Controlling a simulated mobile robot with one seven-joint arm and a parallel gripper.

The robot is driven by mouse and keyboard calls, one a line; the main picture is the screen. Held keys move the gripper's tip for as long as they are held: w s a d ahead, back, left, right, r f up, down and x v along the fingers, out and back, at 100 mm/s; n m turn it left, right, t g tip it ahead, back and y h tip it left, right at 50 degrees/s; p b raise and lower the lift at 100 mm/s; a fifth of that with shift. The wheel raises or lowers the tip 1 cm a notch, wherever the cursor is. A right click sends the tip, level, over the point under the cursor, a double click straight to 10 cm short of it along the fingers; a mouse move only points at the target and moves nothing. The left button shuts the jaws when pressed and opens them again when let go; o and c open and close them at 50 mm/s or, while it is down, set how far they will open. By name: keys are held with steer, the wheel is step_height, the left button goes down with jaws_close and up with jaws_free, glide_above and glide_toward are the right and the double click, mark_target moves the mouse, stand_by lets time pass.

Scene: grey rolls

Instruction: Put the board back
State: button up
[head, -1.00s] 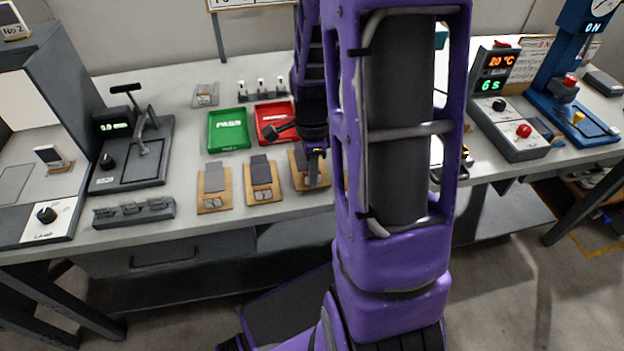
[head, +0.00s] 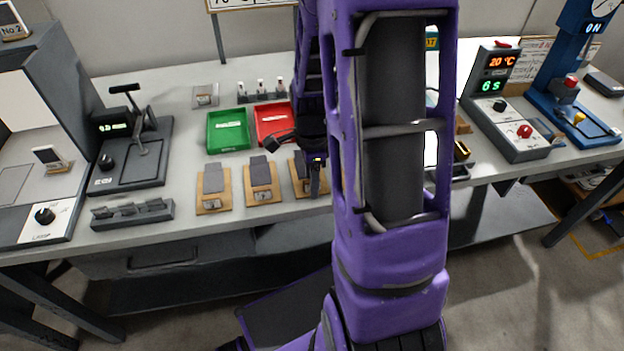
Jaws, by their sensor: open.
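I see the left board (head: 205,204), the middle board (head: 254,197) and the right board (head: 296,171). I cannot tell which one the task means. My gripper (head: 317,187) points down at the right side of the right board and hides part of it. It is open, and nothing shows held in it. Whether it touches the board is unclear. My purple arm hides the bench just right of there.
A green tray (head: 210,134) and a red tray (head: 262,127) stand behind the boards. A lever device (head: 130,168) and a grey slotted rack (head: 132,220) are at left. A timer box (head: 505,128) and a blue press (head: 570,60) are at right.

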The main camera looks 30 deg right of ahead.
step_height(320, 180, up, 12)
steer(key=p, duration=0.2)
steer(key=shift+r, duration=0.15)
stand_by(0.5)
